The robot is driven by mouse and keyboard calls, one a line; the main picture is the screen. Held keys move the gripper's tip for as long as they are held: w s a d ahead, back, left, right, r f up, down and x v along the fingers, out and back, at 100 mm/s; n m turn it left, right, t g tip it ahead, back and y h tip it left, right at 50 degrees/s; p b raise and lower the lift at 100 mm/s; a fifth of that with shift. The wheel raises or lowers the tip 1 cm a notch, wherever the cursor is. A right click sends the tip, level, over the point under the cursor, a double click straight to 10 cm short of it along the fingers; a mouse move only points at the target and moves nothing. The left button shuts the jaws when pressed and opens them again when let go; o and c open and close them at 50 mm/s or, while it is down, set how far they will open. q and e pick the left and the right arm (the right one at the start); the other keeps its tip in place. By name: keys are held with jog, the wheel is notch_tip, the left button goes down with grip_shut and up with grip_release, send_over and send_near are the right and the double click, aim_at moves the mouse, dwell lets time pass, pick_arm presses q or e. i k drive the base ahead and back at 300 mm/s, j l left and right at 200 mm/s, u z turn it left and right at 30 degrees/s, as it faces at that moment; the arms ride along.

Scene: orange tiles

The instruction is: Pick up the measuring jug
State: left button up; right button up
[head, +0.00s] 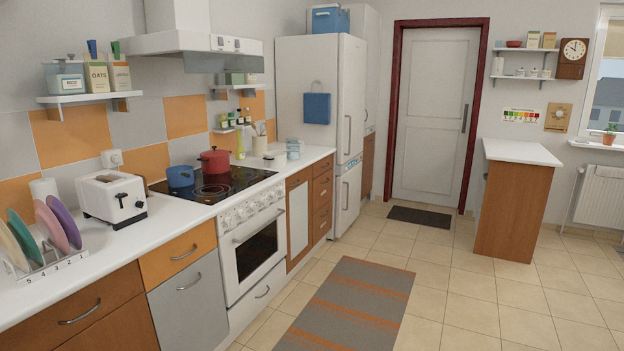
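I cannot make out a clear measuring jug in the head view. A small pale blue container (293,146) stands near the right end of the white counter (315,153), beside the fridge. It is too small to tell whether it is the jug. A cream pot with utensils (259,145) stands to its left, behind the hob. Neither of my grippers is in view.
A hob with a blue pot (180,176) and a red pot (214,161) sits above the oven (255,246). A toaster (112,197) and plate rack (52,264) stand nearer. The striped rug (350,305) and tiled floor are clear. A side counter (520,152) stands right.

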aim_at(292, 143)
jog(key=i, duration=2)
jog(key=i+l+u, duration=0.1)
jog(key=i, duration=1.95)
